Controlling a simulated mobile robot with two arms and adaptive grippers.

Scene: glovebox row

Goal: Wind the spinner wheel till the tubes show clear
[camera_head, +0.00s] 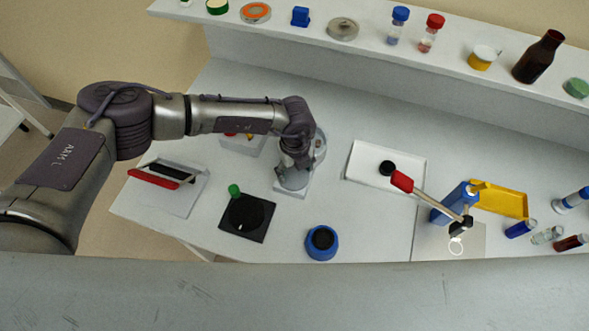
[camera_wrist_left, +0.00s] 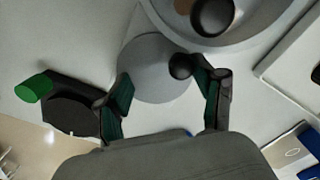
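A grey round device with a wheel (camera_head: 320,146) stands under my left gripper, partly hidden by the arm. In the left wrist view its wheel rim (camera_wrist_left: 235,38) carries a black knob (camera_wrist_left: 212,14), and a second black ball (camera_wrist_left: 181,66) shows near the right finger. My left gripper (camera_wrist_left: 162,82) is open above the device's pale round part (camera_wrist_left: 152,72); whether a finger touches the ball, I cannot tell. My left gripper also shows in the head view (camera_head: 296,158). No tubes inside the device can be made out clearly. My right gripper is not in view.
A black turntable plate (camera_head: 262,232) with a green knob (camera_head: 234,190) lies left of a blue round pot (camera_head: 322,243). A shelf (camera_head: 375,42) runs behind.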

